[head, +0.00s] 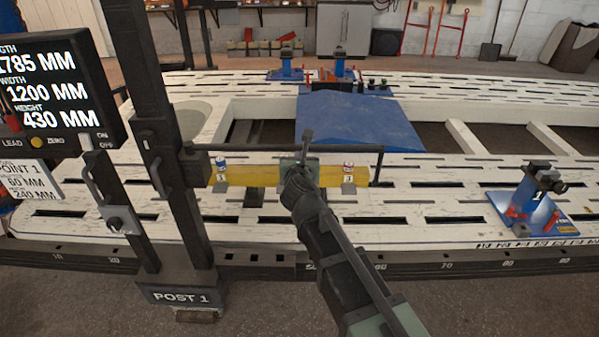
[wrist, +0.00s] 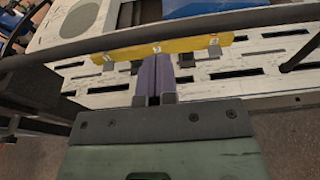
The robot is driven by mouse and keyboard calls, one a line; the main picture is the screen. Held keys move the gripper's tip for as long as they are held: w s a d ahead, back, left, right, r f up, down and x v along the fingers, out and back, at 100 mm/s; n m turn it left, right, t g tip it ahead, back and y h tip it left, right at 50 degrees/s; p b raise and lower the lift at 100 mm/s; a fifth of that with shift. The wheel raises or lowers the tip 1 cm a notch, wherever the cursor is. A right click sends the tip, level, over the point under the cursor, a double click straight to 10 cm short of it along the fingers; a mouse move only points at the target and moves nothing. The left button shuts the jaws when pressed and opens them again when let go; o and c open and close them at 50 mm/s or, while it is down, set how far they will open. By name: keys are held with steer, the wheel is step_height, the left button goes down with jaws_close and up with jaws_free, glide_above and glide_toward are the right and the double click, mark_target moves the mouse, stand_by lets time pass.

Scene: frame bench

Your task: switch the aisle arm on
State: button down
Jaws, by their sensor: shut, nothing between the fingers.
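A dark horizontal arm (head: 345,148) reaches right from the upright post (head: 165,150) labelled POST 1, above the white frame bench; I cannot tell if it is the aisle arm. The switch position there is too small to tell. My gripper (head: 300,170) is over the yellow bar (head: 240,175), right of the post and well away from the display. In the wrist view its fingers (wrist: 156,75) are together and empty, pointing at the yellow bar's middle.
The white slotted bench (head: 420,200) fills the middle. A blue ramp-like panel (head: 355,120) lies behind the yellow bar. A blue clamp stand (head: 533,195) stands at the right. A second dark bar with a metal fitting (head: 122,218) leans left of the post.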

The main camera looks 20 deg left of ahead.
steer(key=x, duration=0.4)
steer(key=shift+w, duration=0.2)
steer(key=shift+w+a, duration=0.1)
